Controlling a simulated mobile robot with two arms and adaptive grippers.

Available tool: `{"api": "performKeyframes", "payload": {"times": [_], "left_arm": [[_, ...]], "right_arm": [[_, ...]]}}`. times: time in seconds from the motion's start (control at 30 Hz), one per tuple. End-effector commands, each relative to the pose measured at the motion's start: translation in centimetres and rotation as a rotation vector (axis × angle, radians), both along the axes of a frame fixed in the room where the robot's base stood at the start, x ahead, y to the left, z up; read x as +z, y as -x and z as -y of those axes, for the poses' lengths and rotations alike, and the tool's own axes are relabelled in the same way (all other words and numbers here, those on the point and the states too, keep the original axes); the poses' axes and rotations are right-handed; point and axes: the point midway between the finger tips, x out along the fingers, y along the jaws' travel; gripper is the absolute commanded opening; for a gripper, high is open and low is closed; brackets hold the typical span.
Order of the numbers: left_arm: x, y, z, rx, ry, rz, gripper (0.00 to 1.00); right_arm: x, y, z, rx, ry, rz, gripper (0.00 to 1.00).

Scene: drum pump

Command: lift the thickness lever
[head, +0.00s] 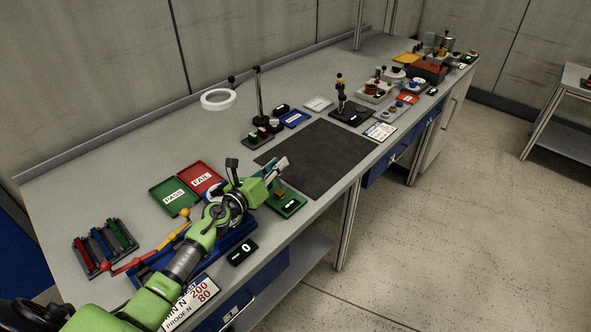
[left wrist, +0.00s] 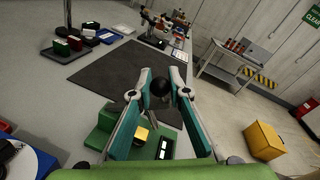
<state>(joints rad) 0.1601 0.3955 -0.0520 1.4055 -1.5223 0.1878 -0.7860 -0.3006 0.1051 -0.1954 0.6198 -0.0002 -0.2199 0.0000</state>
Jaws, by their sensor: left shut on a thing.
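The green thickness gauge (head: 289,207) stands at the front edge of the bench, just right of my left arm. It has a small dark display with lit digits. In the left wrist view its green body (left wrist: 100,138) lies under the fingers, with a yellow block on it. My left gripper (head: 282,167) is above the gauge, its two teal fingers shut on a dark round knob. The knob (left wrist: 160,87) shows between the fingertips in the left wrist view; I take it for the lever's end. The rest of the lever is mostly hidden. My right gripper is not in view.
A dark mat (head: 320,158) lies clear behind the gauge. A green PASS tray (head: 174,196) and red FAIL tray (head: 203,178) lie to the left. A black display box (head: 242,252) sits near the front edge. Stands and small devices fill the far bench.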

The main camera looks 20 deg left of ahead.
Motion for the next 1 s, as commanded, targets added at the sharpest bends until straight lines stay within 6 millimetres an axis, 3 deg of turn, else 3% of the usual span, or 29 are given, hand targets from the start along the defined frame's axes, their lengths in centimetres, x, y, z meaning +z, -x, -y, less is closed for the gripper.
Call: {"api": "performKeyframes", "payload": {"times": [0.1, 0.37, 0.7, 1.0], "left_arm": [[1.1, -0.3, -0.5, -0.01, 0.092, -0.031, 0.0], [1.5, -0.9, -2.0, -0.006, 0.141, -0.045, 0.0], [1.7, -1.2, -3.1, -0.002, 0.136, -0.044, 0.0], [1.7, -1.3, -3.3, -0.001, 0.135, -0.044, 0.0]], "right_arm": [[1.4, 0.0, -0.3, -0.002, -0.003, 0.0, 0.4], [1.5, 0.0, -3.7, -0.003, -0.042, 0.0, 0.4], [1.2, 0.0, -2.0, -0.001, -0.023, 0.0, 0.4], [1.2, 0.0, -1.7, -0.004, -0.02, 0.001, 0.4]]}}
